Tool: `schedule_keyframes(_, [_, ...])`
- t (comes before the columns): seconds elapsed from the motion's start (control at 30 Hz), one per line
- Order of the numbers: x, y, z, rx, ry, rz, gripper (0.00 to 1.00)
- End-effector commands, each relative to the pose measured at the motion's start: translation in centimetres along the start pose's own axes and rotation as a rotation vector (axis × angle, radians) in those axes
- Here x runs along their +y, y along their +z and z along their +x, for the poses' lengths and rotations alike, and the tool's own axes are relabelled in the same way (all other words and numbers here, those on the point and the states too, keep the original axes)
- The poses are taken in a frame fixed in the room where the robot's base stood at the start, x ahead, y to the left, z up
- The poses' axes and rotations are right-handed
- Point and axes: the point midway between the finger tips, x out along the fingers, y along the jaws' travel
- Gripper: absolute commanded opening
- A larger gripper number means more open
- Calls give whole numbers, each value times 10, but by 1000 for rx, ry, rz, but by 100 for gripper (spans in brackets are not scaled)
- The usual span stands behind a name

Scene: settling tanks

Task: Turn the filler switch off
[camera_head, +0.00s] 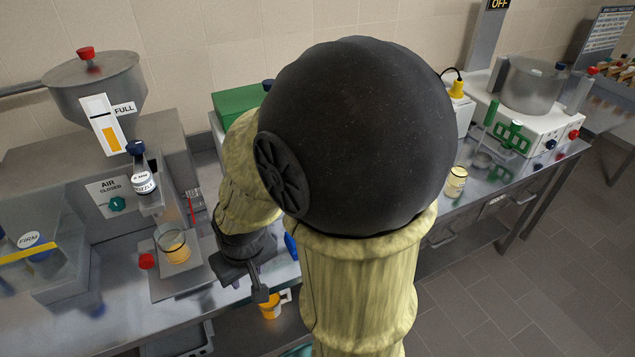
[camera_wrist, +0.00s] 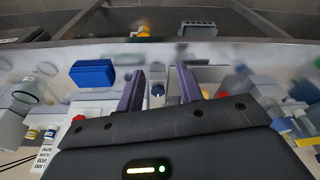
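The filling machine with its hopper (camera_head: 95,85) stands at the left in the head view. Its front has a FULL sign (camera_head: 124,108), a nozzle (camera_head: 143,183), a green knob (camera_head: 117,203) under an AIR CLOSED label, and a red knob (camera_head: 147,261) low at the front. I cannot tell which part is the filler switch. A cup with yellow contents (camera_head: 174,246) stands under the nozzle. My gripper (camera_head: 245,282) is right of the cup, near the bench's front edge.
A blue block (camera_wrist: 92,73) is left of the fingers in the wrist view. A yellow mug (camera_head: 270,305) sits below the bench top. At the right, another bench holds a white machine with a metal pot (camera_head: 532,84) and a yellow-filled jar (camera_head: 456,182). My arm hides the middle.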

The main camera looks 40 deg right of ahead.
Motion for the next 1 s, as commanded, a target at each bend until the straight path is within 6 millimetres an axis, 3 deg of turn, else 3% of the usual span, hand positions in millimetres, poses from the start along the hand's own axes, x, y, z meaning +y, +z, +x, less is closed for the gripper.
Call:
schedule_keyframes(0.07, [0,0,0,0,0,0,36])
schedule_keyframes(0.2, [4,-2,4,13,5,2,62])
schedule_keyframes(0.37, [32,-17,29,109,46,5,63])
schedule_keyframes(0.5, [81,-40,60,273,120,-3,63])
schedule_keyframes(0.7, [158,-62,91,532,243,-49,63])
schedule_keyframes(0.87, [211,-63,104,726,335,-102,63])
schedule_keyframes(1.0, [248,-53,111,889,406,-155,63])
